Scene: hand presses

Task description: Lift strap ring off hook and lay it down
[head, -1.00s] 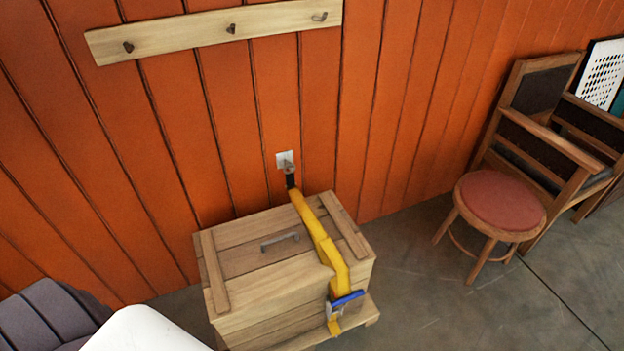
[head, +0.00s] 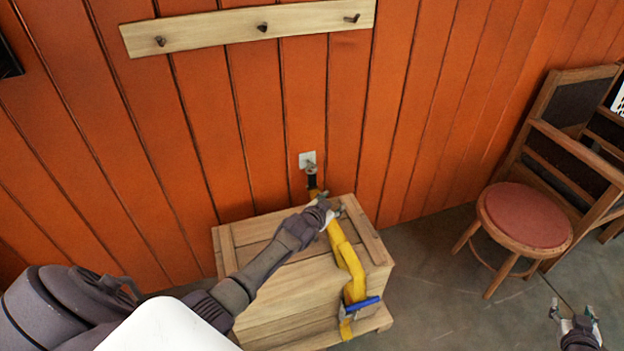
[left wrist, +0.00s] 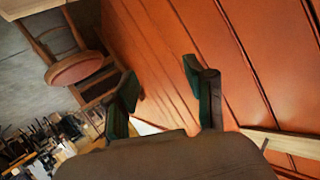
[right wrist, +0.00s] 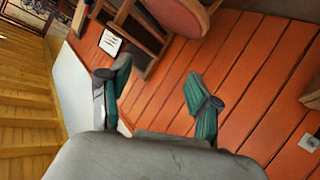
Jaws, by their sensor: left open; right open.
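The yellow strap (head: 345,262) runs over the wooden crate (head: 285,290) from a blue-handled buckle (head: 360,304) at the front up to the wall. Its dark upper end and ring sit at the hook on the white wall plate (head: 308,160); the ring is too small to make out clearly. My left gripper (head: 332,208) is open above the crate's lid, in front of and below the hook, and overlaps the strap in the head view. I cannot tell whether it touches the strap. My right gripper (head: 575,312) is open and empty at the lower right, far from the strap.
A peg rail (head: 210,32) is fixed high on the orange wall. A stool with a red seat (head: 527,215) and a wooden chair (head: 590,140) stand to the right. Bare floor (head: 440,270) lies between crate and stool.

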